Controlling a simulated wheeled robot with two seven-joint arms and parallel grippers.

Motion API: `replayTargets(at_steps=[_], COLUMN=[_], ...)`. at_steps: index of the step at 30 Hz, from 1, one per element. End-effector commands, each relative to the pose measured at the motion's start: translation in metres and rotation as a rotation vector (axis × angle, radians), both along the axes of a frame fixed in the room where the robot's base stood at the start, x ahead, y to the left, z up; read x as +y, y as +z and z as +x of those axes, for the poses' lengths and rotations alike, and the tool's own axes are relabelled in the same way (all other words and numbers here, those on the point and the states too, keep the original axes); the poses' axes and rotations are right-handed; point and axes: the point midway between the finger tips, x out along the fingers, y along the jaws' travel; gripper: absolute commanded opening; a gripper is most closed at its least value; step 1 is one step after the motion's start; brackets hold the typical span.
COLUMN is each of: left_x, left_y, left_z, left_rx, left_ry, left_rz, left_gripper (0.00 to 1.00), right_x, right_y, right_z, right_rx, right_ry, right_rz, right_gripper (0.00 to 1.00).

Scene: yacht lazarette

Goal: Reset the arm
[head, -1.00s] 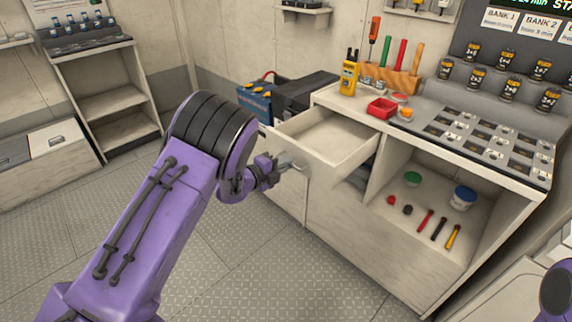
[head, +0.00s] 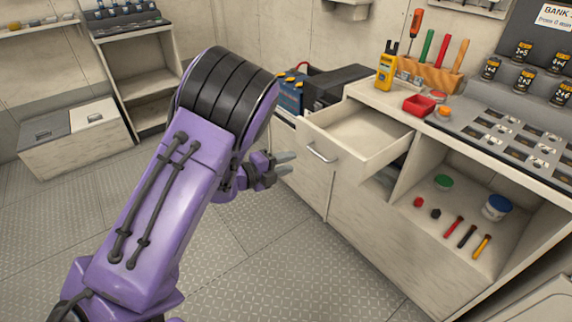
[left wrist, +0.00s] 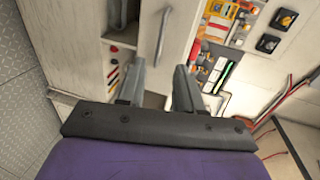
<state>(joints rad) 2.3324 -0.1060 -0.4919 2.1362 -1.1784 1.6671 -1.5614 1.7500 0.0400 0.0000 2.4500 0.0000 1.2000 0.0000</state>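My left arm, purple with black bands, reaches in from the left in the head view. Its gripper (head: 286,163) is open and empty, with a gap between the two fingers. It is just left of the bar handle (head: 321,153) of a pulled-out drawer (head: 350,152), apart from the handle. The drawer stands open and its visible inside is empty. In the left wrist view the two fingers (left wrist: 158,88) are spread, and the handle (left wrist: 162,33) shows beyond them. My right gripper is not in view.
The counter (head: 470,135) holds a red bin (head: 419,105), a yellow meter (head: 386,71) and a tool rack. An open shelf below holds a blue-rimmed tub (head: 496,207) and several small items. Floor left of the cabinet is clear.

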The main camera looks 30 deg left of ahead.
Motion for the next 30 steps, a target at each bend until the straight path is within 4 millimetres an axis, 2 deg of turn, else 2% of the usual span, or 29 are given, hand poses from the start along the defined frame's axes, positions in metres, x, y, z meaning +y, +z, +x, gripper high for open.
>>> replayTargets(at_steps=[17, 20, 23, 26, 27, 29, 30], left_x=[0.001, 0.008, 0.024, 0.031, 0.030, 0.026, 0.022], left_y=[0.000, -0.003, -0.021, -0.081, -0.109, -0.143, -0.162], left_z=[-0.002, -0.001, -0.008, -0.051, -0.078, -0.121, -0.152], left_rx=[0.012, 0.079, 0.185, 0.343, 0.394, 0.444, 0.465], left_ry=[0.007, 0.088, 0.338, 0.717, 0.880, 1.103, 1.248], left_rz=[-0.029, -0.187, -0.546, -1.007, -1.162, -1.332, -1.415], left_gripper=[0.35, 0.35, 0.35, 0.35, 0.35, 0.35, 0.35], right_x=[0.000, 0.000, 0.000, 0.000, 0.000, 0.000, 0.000], right_y=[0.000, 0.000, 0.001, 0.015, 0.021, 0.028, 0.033], right_z=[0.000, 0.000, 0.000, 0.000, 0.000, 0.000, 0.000], right_rx=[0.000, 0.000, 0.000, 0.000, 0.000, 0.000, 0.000], right_ry=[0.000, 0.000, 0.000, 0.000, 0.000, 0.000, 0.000], right_rz=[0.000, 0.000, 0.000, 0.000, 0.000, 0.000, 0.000], right_gripper=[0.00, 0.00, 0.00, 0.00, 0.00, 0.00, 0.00])
